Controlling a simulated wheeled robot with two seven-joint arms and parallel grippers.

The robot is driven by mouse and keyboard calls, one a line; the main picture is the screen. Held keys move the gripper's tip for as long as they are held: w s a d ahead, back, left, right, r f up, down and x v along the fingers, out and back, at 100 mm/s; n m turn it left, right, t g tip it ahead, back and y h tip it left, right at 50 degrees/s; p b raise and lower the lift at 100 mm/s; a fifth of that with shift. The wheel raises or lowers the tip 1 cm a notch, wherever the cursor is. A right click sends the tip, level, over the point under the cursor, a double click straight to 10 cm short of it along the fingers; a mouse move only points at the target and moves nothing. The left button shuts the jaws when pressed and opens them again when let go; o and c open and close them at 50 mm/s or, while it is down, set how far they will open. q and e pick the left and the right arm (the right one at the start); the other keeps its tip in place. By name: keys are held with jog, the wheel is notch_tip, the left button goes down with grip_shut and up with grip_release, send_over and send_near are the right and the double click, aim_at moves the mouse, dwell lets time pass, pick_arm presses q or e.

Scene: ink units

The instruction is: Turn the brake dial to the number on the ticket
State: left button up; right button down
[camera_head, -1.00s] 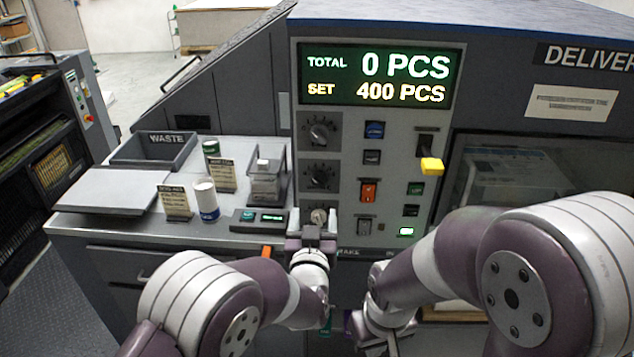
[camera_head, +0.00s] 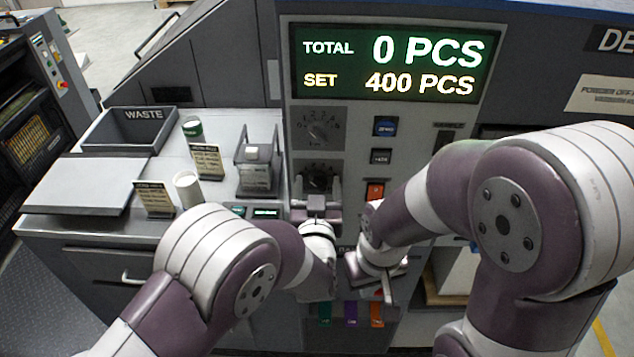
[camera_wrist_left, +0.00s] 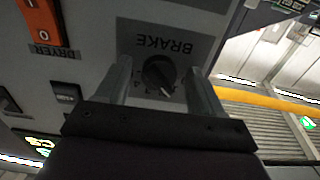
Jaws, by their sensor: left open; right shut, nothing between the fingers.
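The brake dial (camera_wrist_left: 158,73), a round black knob under an upside-down BRAKE label, shows in the left wrist view between my open left gripper's fingers (camera_wrist_left: 158,82). The fingers stand on either side of it; contact cannot be told. In the head view my left gripper (camera_head: 319,190) is in front of the panel's dial column and hides the brake dial. My right gripper (camera_head: 389,295) is shut and empty, lower down to the right. Two small printed cards stand on the counter, a front one (camera_head: 154,199) and a back one (camera_head: 207,162); their text is too small to read.
The display (camera_head: 390,65) reads TOTAL 0, SET 400. An orange DRYER switch (camera_wrist_left: 45,22) is beside the brake dial. A white cup (camera_head: 187,188) and waste tray (camera_head: 117,135) are at left.

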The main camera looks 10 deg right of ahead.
pick_arm(q)
jog(key=shift+s, duration=0.1)
jog(key=shift+c, duration=0.6)
jog(key=shift+r, duration=0.1)
jog(key=c, duration=0.9)
jog(key=shift+f+n+b, duration=0.2)
jog(key=shift+n+b, duration=0.3)
jog(key=shift+b, duration=0.35)
jog(key=n+b, duration=0.4)
jog(key=b, duration=0.1)
jog(key=shift+b, duration=0.3)
jog(key=shift+r+n+b, duration=0.1)
jog(key=shift+n+b, duration=0.25)
jog(key=shift+n, duration=0.15)
jog(key=shift+r, duration=0.1)
